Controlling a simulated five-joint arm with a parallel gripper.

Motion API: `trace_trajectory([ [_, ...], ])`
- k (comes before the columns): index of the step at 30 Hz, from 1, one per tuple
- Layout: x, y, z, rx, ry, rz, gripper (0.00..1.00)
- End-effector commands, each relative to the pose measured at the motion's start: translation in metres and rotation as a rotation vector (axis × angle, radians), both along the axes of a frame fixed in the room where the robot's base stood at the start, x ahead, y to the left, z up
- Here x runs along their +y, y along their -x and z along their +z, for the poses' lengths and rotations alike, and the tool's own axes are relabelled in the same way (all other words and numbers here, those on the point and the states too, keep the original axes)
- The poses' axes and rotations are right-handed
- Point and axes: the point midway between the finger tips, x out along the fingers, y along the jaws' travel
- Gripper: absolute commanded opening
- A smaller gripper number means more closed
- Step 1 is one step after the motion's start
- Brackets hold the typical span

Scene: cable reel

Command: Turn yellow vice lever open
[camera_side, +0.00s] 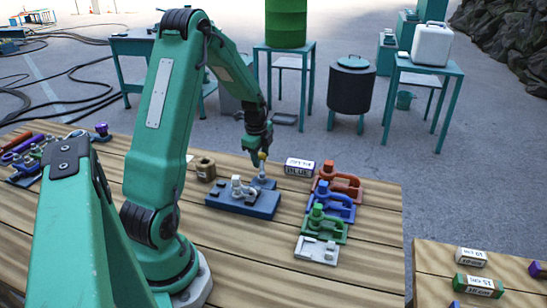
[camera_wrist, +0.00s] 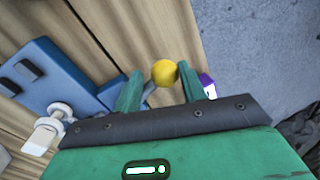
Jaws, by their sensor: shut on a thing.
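The blue vice (camera_side: 232,207) lies on the wooden table, with pale grey metal parts (camera_side: 240,188) on top. Its lever ends in a yellow ball knob (camera_side: 262,156) and stands up at the vice's far right. My gripper (camera_side: 259,146) is over the lever, shut on its yellow-knobbed end. In the wrist view the yellow knob (camera_wrist: 164,72) sits between the two green fingers, its grey rod running down to the left. The blue vice body (camera_wrist: 60,75) is left of the fingers there. The lower part of the rod is partly hidden by the finger.
Red (camera_side: 338,180), blue (camera_side: 333,207), green (camera_side: 326,226) and pale (camera_side: 316,250) clamp-like pieces form a row to the right. A small brown block (camera_side: 205,169) is to the left. The table's front right is clear.

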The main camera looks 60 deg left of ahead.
Motion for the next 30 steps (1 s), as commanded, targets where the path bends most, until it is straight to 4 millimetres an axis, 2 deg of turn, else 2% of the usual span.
trace_trajectory([
  [21,0.002,0.037,0.001,-0.042,0.066,0.466,0.00],
  [30,0.000,0.045,0.000,-0.047,0.080,0.557,0.00],
])
